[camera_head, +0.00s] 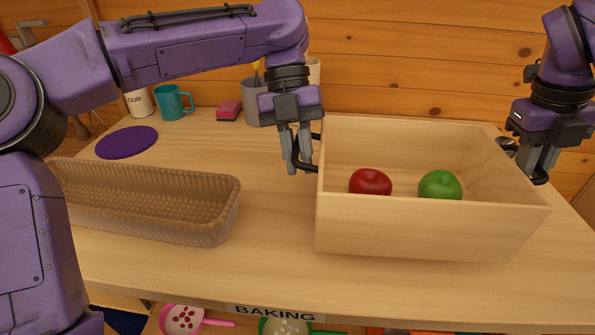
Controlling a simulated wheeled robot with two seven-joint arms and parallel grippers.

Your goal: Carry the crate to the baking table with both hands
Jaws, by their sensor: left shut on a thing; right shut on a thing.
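A light wooden crate (420,228) is at the right side of the baking table (255,225). A red apple (370,182) and a green apple (440,185) lie inside it. My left gripper (300,165) is shut on the crate's left side, at a dark handle. My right gripper (538,172) is shut on the crate's right side; the handle there is mostly hidden. The crate looks level. I cannot tell whether its bottom touches the tabletop. A label reading BAKING (275,313) is on the table's front edge.
A ribbed basket (190,232) stands on the table left of the crate. A purple disc (127,142), a teal mug (173,102), a white flour container (138,103), a pink sponge (229,111) and a grey utensil holder (258,103) stand behind. A log wall closes the back.

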